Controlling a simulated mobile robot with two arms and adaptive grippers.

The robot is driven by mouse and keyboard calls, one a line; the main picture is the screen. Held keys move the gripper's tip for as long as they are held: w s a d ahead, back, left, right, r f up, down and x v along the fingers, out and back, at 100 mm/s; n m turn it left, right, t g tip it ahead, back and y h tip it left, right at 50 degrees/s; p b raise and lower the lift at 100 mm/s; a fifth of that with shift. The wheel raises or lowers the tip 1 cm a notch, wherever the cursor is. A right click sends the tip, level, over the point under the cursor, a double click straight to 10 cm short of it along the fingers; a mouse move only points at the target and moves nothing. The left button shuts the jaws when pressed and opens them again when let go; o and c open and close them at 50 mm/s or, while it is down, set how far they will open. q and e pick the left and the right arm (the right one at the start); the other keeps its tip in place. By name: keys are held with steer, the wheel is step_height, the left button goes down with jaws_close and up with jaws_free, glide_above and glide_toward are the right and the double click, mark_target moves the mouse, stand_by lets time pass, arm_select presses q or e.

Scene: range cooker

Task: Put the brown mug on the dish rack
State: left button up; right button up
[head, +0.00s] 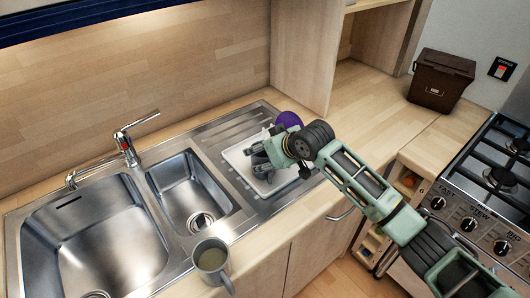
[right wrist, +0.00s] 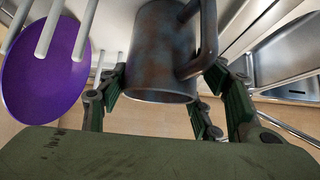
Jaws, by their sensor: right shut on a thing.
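The brown mug (right wrist: 160,50) is mottled brown and grey, with its handle at the right in the right wrist view. My right gripper (right wrist: 172,92) has its fingers on both sides of the mug and is shut on it. In the head view the right gripper (head: 262,158) is over the white dish rack (head: 236,160), at the right end of the sink unit. The gripper mostly hides the mug there. White rack bars (right wrist: 84,30) show beside the mug; I cannot tell whether the mug touches the rack. My left gripper is not in view.
A purple plate (head: 290,119) stands at the rack's far side, close to my gripper. A grey mug (head: 211,258) with liquid stands on the counter's front edge. Two sink basins (head: 95,245) lie left of the rack. A brown bin (head: 440,80) and the cooker (head: 480,170) are at the right.

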steer(key=o, duration=1.4)
steer(key=shift+f, duration=0.1)
steer(key=shift+o, duration=0.2)
steer(key=shift+r, duration=0.2)
steer(key=b+v, duration=0.1)
steer(key=v, duration=1.1)
steer(key=shift+b, duration=0.35)
steer(key=shift+f, duration=0.1)
